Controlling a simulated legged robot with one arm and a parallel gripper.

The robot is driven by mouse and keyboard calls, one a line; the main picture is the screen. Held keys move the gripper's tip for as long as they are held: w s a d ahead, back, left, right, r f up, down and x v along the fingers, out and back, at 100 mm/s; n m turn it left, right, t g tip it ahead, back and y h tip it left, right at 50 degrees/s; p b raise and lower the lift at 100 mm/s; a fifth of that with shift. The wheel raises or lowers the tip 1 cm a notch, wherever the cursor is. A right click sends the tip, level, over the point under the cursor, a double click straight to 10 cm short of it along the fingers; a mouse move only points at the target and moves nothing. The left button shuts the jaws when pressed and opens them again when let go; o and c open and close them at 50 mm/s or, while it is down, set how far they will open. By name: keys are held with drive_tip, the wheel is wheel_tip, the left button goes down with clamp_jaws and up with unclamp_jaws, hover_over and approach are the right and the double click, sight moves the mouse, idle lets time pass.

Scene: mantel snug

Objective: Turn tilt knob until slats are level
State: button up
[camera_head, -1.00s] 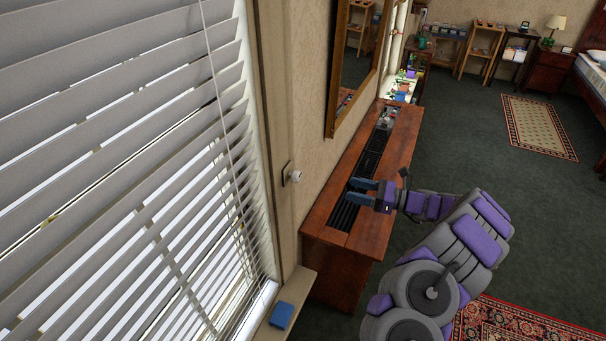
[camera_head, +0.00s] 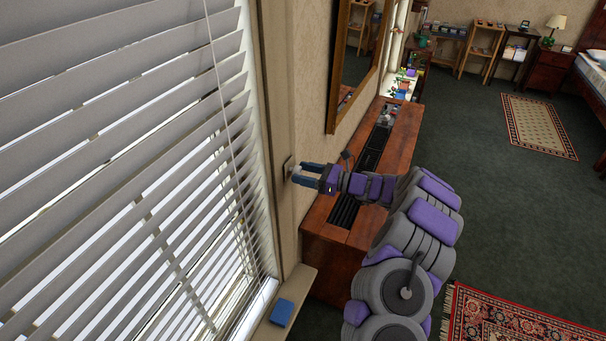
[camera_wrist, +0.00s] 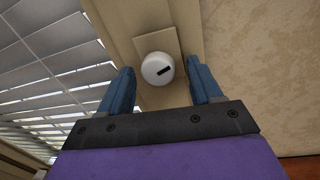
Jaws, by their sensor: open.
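The tilt knob (camera_wrist: 157,69) is a round white knob with a dark slot mark, on a small plate (camera_wrist: 142,45) fixed to the window frame. In the wrist view it lies between and just beyond the two blue fingers of my gripper (camera_wrist: 164,86), with a gap on each side. In the head view my gripper (camera_head: 305,175) points left at the knob, which its fingers largely hide. The gripper is open and empty. The blind slats (camera_head: 120,130) fill the left of the head view and look tilted, with bright gaps between them.
A blue block (camera_head: 282,312) lies on the window sill (camera_head: 297,290). A wooden cabinet (camera_head: 340,262) with a dark slotted top stands under my arm. A framed mirror (camera_head: 350,62) hangs above it. A thin cord (camera_head: 222,95) hangs before the slats. Open carpet lies to the right.

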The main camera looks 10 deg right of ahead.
drive_tip(key=shift+w+a, duration=0.15)
drive_tip(key=shift+a, duration=0.15)
drive_tip(key=shift+c, duration=0.3)
drive_tip(key=c, duration=1)
drive_tip(key=shift+n+b, duration=0.3)
drive_tip(key=shift+n, duration=0.1)
drive_tip(key=n+b, duration=0.4)
drive_tip(key=n, duration=0.1)
drive_tip(key=shift+h, duration=0.3)
drive_tip(key=n+b, duration=0.3)
drive_tip(key=shift+n+h, duration=0.3)
drive_tip(key=n+b, duration=0.3)
drive_tip(key=shift+b, duration=0.35)
